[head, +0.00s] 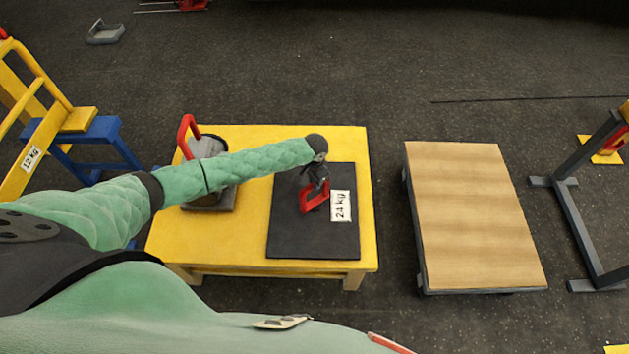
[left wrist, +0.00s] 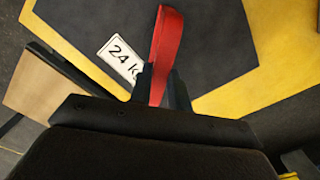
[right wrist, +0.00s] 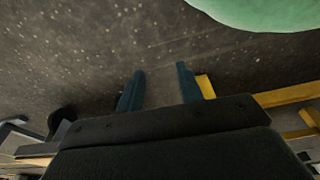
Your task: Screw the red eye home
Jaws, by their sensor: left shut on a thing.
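The red eye (head: 314,197), a red loop, stands over the dark plate (head: 290,235) on the yellow table. It also shows in the left wrist view (left wrist: 166,45), running up from between the fingers. My left gripper (head: 317,184) is shut on the red eye from above. The foot of the eye and any thread are hidden, so I cannot tell how far in it sits. My right gripper (right wrist: 158,85) shows only in the right wrist view. Its fingers are apart with nothing between them, above the dark floor.
A grey block with a red handle (head: 186,135) stands at the table's left, partly behind my left arm. A white "24 kg" label (head: 340,206) lies on the plate. A wood-topped platform (head: 475,215) stands to the right, across a floor gap. Yellow steps (head: 50,130) stand far left.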

